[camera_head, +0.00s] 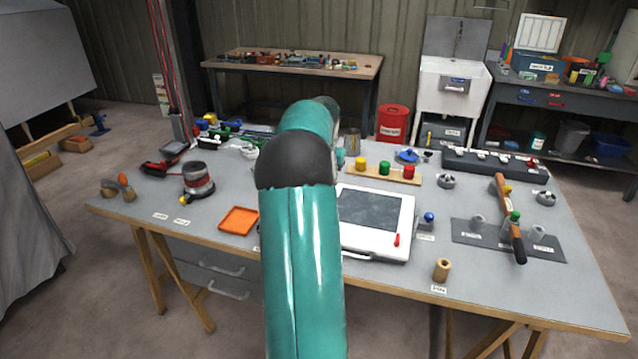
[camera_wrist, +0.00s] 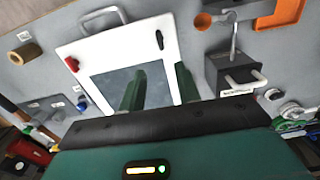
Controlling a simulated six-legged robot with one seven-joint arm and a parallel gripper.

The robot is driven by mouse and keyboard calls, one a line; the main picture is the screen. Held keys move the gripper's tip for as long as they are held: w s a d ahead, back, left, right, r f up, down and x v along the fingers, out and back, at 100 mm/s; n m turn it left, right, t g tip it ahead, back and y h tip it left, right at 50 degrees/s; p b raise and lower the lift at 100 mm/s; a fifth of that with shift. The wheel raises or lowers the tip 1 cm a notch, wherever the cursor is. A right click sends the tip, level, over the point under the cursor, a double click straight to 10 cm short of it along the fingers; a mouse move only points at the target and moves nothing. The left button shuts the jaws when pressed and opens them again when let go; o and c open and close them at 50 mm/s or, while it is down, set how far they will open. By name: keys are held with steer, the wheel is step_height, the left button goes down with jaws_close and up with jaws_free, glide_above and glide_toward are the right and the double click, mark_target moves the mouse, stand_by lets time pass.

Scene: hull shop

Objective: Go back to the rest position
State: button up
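My gripper (camera_wrist: 158,84) shows in the wrist view as two dark green fingers standing apart, with nothing between them. It is open and empty above a white case (camera_wrist: 72,54) with a dark panel. In the head view my teal arm reaches over the grey workbench (camera_head: 380,285) and hides the gripper. The white case (camera_head: 376,254) lies on the bench just right of my arm, which covers part of its left side. I cannot tell the exact height of the fingers above the case.
An orange tray (camera_head: 238,220) and a sander (camera_head: 198,181) lie left of my arm. A wooden cylinder (camera_head: 441,270), a block with coloured knobs (camera_head: 384,173) and a long-handled tool (camera_head: 510,220) lie right. A dark box with a handle (camera_wrist: 228,75) is near the fingers.

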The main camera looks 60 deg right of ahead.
stand_by(0.3)
steer(key=w+a+r+n+t, duration=0.1)
steer(key=w+a+r+n, duration=0.25)
steer(key=a, duration=0.75)
steer(key=w+a+r+n+t, duration=0.15)
steer(key=w+a+r, duration=0.3)
steer(key=a, duration=0.65)
steer(key=w+a+r+n, duration=0.3)
steer(key=a+r, duration=0.1)
steer(key=a, duration=0.6)
steer(key=s+a+f+n+t, duration=0.1)
steer(key=s+a+n, duration=0.3)
steer(key=a, duration=0.9)
steer(key=s+a+f+n+t, duration=0.2)
steer(key=s+a+n, duration=0.2)
steer(key=a, duration=0.9)
steer(key=s, duration=0.3)
steer(key=shift+s+f, duration=0.15)
steer(key=shift+s, duration=0.25)
